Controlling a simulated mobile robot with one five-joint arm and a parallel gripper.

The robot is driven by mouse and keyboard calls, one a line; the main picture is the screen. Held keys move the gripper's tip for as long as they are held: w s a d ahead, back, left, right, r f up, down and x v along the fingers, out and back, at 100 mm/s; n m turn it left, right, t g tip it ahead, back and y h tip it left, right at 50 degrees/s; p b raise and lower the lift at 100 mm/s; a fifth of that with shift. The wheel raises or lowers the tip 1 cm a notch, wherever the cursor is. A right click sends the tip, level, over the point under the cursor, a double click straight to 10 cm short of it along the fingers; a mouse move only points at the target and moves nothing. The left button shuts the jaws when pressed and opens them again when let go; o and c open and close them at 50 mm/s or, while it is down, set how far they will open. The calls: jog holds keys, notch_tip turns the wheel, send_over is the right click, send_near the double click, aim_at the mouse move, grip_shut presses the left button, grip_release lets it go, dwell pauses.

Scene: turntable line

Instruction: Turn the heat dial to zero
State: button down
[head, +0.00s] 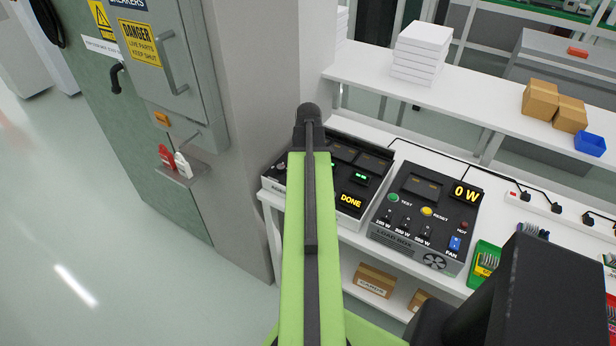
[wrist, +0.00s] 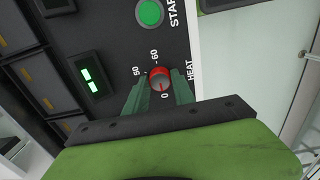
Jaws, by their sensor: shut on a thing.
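My gripper (wrist: 159,88) is shut on the dial, one green finger on each side. In the head view, my arm covers the dial and gripper. The device (head: 351,202) there shows an amber DONE display and green digits.
A green START button (wrist: 150,12) sits near the dial. A load box (head: 425,215) reading 0 W stands to the device's right on the white bench. A pillar (head: 270,120) and a breaker cabinet (head: 160,60) stand to the left. Boxes (head: 541,98) sit on the shelf above.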

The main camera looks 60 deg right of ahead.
dwell(0.4)
jog(key=c, duration=1.1)
grip_release()
jog(key=shift+o, duration=0.2)
jog(key=shift+r, duration=0.1)
notch_tip(320, 180, up, 17)
jog(key=p, duration=1.7)
jog(key=shift+r, duration=0.15)
